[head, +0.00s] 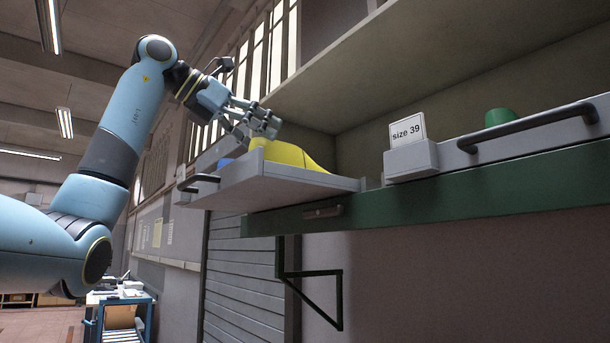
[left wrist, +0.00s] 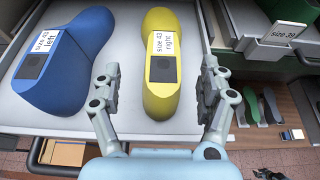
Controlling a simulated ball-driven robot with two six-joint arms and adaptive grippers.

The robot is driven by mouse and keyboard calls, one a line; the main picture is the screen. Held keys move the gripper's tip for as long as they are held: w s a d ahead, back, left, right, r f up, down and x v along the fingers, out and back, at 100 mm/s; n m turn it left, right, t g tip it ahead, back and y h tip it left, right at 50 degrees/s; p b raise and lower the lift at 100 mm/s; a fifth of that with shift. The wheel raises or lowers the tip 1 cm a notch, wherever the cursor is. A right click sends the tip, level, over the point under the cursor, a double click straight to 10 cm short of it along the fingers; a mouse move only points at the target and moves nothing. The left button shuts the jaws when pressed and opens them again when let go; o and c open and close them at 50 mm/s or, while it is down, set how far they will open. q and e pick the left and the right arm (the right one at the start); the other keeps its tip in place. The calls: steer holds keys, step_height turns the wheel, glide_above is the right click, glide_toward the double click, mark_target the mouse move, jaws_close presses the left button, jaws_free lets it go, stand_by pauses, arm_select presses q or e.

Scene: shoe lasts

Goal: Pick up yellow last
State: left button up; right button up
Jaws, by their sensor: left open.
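The yellow last (head: 290,155) lies in a pulled-out grey drawer (head: 270,182), partly hidden by the drawer front in the head view. In the left wrist view the yellow last (left wrist: 161,100) carries a label reading "size 43 right". My left gripper (head: 262,122) is open above the drawer. In the left wrist view its two fingers (left wrist: 157,82) stand on either side of the yellow last, with nothing gripped. Whether they touch it I cannot tell. My right gripper is in neither view.
A blue last (left wrist: 62,50) labelled "size 43 left" lies left of the yellow one. Another drawer (head: 520,140) with a "size 39" card (head: 407,131) and a green last (head: 500,116) is at the right. A green shelf edge (head: 450,197) runs below.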

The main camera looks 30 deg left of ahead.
mark_target(285, 150)
arm_select(q)
steer(key=shift+w+d+f, duration=0.15)
steer(key=shift+w+d, duration=0.1)
steer(key=shift+w, duration=0.25)
steer(key=shift+w+d+f, duration=0.1)
steer(key=shift+w+d, duration=0.05)
steer(key=shift+w, duration=0.2)
steer(key=p+x, duration=0.1)
steer(key=x, duration=0.1)
steer(key=p+x, duration=0.2)
steer(key=shift+w+d, duration=0.25)
steer(key=shift+d, duration=0.05)
steer(key=shift+w+f, duration=0.1)
steer(key=shift+w, duration=0.2)
steer(key=shift+s, duration=0.15)
steer(key=shift+c, duration=0.5)
steer(key=c, duration=1.4)
jaws_close()
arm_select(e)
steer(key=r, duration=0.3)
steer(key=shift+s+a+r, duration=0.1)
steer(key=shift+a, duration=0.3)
